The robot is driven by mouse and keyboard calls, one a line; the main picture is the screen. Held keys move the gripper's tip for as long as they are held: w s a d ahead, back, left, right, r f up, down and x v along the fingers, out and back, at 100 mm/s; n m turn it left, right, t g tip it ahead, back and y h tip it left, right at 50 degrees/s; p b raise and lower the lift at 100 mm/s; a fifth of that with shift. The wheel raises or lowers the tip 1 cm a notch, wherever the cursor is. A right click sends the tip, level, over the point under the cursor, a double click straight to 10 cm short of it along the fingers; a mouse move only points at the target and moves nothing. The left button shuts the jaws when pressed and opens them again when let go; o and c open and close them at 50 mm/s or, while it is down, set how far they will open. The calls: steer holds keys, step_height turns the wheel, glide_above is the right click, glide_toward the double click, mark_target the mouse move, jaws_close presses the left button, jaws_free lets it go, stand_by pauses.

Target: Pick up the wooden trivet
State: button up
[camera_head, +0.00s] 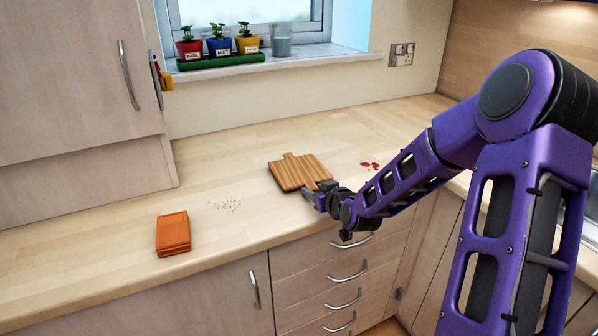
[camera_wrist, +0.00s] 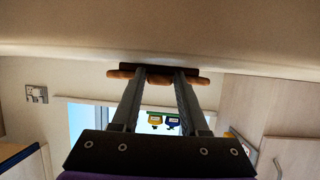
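The wooden trivet (camera_head: 297,174) is a flat, striped brown board with a short handle pointing towards the window. It lies on the worktop near the middle of the head view. My gripper (camera_head: 315,193) is low over the worktop at the board's near right corner. The wrist view is upside down. There the board (camera_wrist: 200,78) shows nearly edge-on at the fingertips, and my gripper (camera_wrist: 160,76) has its two fingers apart, with a clear gap between them. The fingertips overlap the board's edge in that view; whether they touch it I cannot tell.
An orange block or stack (camera_head: 173,233) lies at the front left of the worktop (camera_head: 110,250). Crumbs (camera_head: 227,206) and red spots (camera_head: 370,165) lie either side of the board. Potted herbs (camera_head: 220,46) and a glass (camera_head: 281,40) stand on the windowsill. Drawers (camera_head: 335,275) are below.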

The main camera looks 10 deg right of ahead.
jaws_close()
steer(key=shift+r, duration=0.1)
